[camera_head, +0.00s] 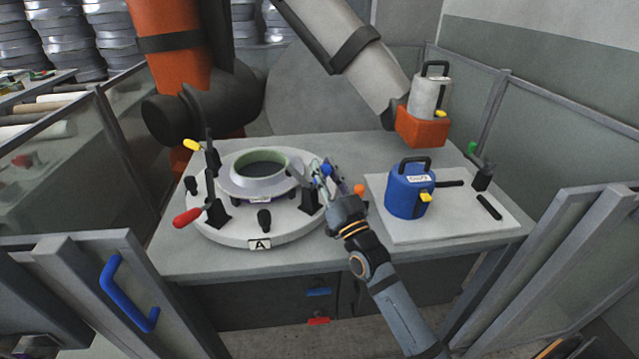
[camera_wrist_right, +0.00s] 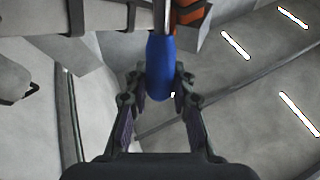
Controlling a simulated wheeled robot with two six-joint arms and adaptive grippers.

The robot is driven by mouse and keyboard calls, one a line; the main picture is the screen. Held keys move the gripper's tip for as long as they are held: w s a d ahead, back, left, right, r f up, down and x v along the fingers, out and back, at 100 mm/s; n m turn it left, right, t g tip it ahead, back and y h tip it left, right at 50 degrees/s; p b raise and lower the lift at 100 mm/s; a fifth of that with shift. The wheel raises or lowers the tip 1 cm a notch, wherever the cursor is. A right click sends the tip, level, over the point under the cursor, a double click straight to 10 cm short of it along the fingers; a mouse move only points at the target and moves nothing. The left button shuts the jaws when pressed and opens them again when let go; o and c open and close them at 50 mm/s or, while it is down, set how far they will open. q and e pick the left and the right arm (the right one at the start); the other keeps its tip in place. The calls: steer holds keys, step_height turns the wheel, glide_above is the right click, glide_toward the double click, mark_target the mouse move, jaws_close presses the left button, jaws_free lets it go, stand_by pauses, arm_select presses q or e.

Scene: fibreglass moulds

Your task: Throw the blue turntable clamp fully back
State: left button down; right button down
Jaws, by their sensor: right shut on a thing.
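The round turntable (camera_head: 225,228) stands on the grey table, marked with an "A" plate, and carries a ring-shaped mould (camera_head: 248,187) with a pale green rim. The blue turntable clamp has a blue handle grip (camera_head: 326,170) at the turntable's right side, above a dark clamp base (camera_head: 309,201). My right gripper (camera_head: 328,182) is at this handle. In the right wrist view its fingers (camera_wrist_right: 159,88) are shut on the blue grip (camera_wrist_right: 160,66) from both sides. The gripper partly hides the clamp's lever, so its exact angle is hard to tell. My left gripper is out of view.
A red-handled clamp (camera_head: 187,217) and a yellow-handled clamp (camera_head: 192,145) stand at the turntable's left. A blue canister (camera_head: 408,193) sits on a pale plate (camera_head: 450,222) to the right.

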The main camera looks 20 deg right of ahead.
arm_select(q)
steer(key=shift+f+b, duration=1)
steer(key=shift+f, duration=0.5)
arm_select(e)
steer(key=shift+s+d+f+m+t+h, duration=0.2)
steer(key=shift+s+f+m+t+h, duration=0.1)
steer(key=shift+f+m+t+h, duration=0.15)
steer(key=shift+r, duration=0.1)
steer(key=c, duration=1.1)
jaws_free()
